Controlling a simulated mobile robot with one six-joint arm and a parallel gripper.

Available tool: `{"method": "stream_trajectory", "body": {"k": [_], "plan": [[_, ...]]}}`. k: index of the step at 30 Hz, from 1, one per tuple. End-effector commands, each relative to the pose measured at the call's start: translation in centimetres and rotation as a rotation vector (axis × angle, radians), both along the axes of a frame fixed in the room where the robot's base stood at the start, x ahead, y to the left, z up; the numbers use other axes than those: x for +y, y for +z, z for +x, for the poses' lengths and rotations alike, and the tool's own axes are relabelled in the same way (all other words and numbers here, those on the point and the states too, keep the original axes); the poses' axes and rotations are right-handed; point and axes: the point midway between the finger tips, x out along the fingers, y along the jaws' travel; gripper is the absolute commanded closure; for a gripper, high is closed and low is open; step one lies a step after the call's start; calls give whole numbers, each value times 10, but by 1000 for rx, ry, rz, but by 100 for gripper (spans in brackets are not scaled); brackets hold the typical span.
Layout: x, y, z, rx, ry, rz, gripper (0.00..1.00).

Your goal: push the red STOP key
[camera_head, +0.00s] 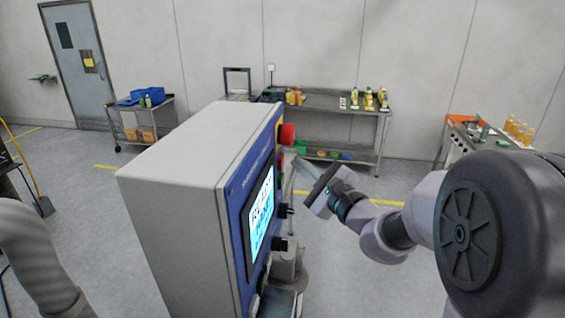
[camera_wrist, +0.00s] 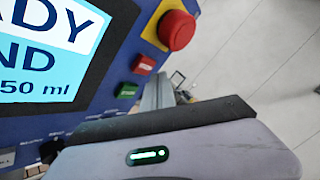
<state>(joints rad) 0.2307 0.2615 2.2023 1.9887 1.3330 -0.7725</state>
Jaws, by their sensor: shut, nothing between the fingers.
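The cabinet's blue control panel (camera_head: 232,200) faces right in the head view. In the wrist view, a small red key (camera_wrist: 144,65) sits on the panel between the screen and the panel edge; its label is too small to read. A green key (camera_wrist: 128,90) is just below it. A large red mushroom button (camera_wrist: 176,30) on a yellow base is above; it also shows in the head view (camera_head: 286,134). My gripper (camera_head: 297,164) is shut and empty, with its tips close to the panel. In the wrist view its fingers (camera_wrist: 157,93) appear right of the keys; contact cannot be told.
A lit screen (camera_head: 262,210) is on the panel, with dark knobs (camera_head: 281,244) below and beside it. Behind stand a steel table (camera_head: 330,107) with bottles and a cart (camera_head: 160,112) with a blue bin. Open floor lies behind my arm.

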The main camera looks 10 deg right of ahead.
Motion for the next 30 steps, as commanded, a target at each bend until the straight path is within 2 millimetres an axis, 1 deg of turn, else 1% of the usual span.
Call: {"method": "stream_trajectory", "body": {"k": [9,13,16,30], "plan": [[-31,-1,-10,-1,-2,0,100],[-41,-1,-13,-1,-2,-2,100],[-44,-1,-14,1,-1,0,100],[-44,0,-14,0,0,0,100]]}}
